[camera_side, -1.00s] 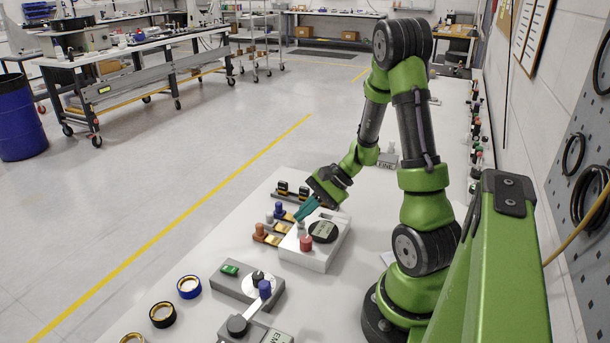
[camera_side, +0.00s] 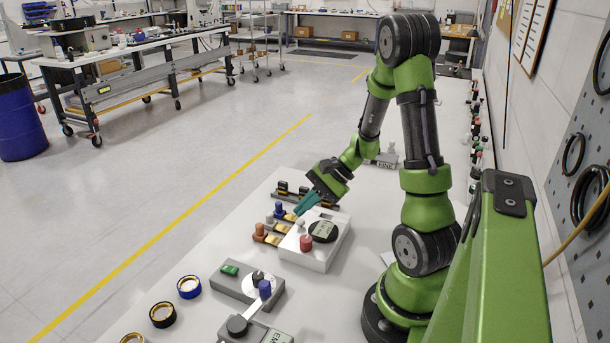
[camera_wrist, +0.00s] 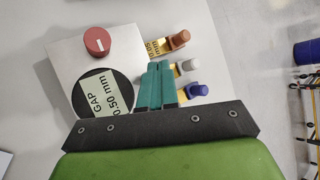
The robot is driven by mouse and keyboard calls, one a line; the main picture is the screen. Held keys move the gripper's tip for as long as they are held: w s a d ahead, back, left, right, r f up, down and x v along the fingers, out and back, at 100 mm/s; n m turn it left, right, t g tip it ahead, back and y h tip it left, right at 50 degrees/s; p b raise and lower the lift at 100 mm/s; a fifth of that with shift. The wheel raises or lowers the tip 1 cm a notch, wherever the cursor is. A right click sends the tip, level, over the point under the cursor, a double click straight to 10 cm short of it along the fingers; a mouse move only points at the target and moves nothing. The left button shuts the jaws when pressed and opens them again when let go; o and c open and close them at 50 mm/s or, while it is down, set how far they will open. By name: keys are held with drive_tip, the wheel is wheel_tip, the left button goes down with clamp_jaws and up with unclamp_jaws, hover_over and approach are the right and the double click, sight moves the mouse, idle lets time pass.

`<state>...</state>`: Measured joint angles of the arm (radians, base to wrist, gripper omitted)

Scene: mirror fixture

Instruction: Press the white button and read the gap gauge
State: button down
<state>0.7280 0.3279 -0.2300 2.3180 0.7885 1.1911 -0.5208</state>
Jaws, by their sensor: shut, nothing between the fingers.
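The gap gauge is a white box (camera_side: 322,256) with a round black dial (camera_side: 323,231), a red knob (camera_side: 306,242) and a small whitish button (camera_side: 300,222). In the wrist view the dial's display (camera_wrist: 107,97) reads "GAP 0.50 mm". My gripper (camera_side: 299,211) has teal fingers that are shut and empty, with tips just above and behind the button in the side view. In the wrist view my fingers (camera_wrist: 159,67) reach over the box's edge beside the dial; the button is not visible there and seems hidden behind them.
Left of the box lie gold strips with knobs: orange-brown (camera_side: 260,231), grey (camera_side: 269,218) and blue (camera_side: 279,208). Black-knobbed pieces (camera_side: 283,187) lie behind. A grey fixture with a green switch (camera_side: 230,269) and several rings (camera_side: 189,286) are in front.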

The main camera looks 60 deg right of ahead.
drive_tip(key=shift+r, duration=2.5)
drive_tip(key=shift+s+a+f+n+g+h, duration=0.2)
drive_tip(key=shift+s+a+g, duration=0.1)
drive_tip(key=shift+s+g, duration=0.15)
drive_tip(key=shift+s+a+f+n+g+h, duration=0.1)
drive_tip(key=shift+s+a+n+g+h, duration=0.1)
drive_tip(key=shift+s+a+g, duration=0.15)
drive_tip(key=s+a+r+n+t+h, duration=0.2)
drive_tip(key=s+a+r+n+h, duration=0.1)
drive_tip(key=a+r+n, duration=0.9)
drive_tip(key=a+n, duration=0.1)
drive_tip(key=a, duration=0.3)
drive_tip(key=shift+a+r+n, duration=0.25)
drive_tip(key=shift+r+n, duration=0.1)
drive_tip(key=shift+n, duration=0.05)
